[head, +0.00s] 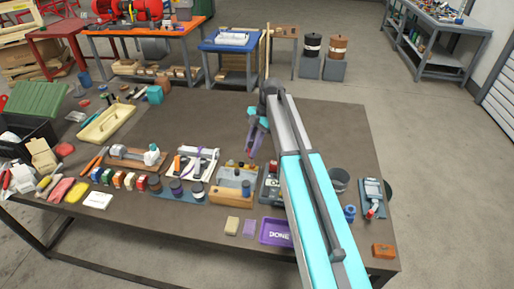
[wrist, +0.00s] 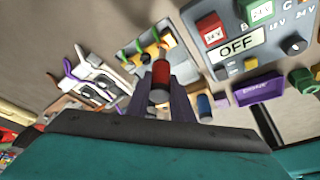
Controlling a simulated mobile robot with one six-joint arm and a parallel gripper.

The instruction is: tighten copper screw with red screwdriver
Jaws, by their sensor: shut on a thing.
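My gripper (head: 253,150) hangs over the middle of the table, left of my arm, in the head view. In the wrist view its purple fingers (wrist: 164,100) are shut on the red screwdriver (wrist: 161,74), seen by its red handle. The screwdriver's tip cannot be made out. Beyond it is a grey block (wrist: 172,55) with small yellow, orange and green pieces on it. In the head view this block (head: 238,176) sits with a wooden holder, apart from and below my gripper. I cannot tell which piece is the copper screw.
A control box (wrist: 240,45) reading OFF stands right of the block. A purple DONE tray (head: 276,232) lies near the front edge. Left are a white fixture (head: 195,163), a wooden vise-like stand (head: 137,157) and several jars (head: 176,187). The table's back middle is clear.

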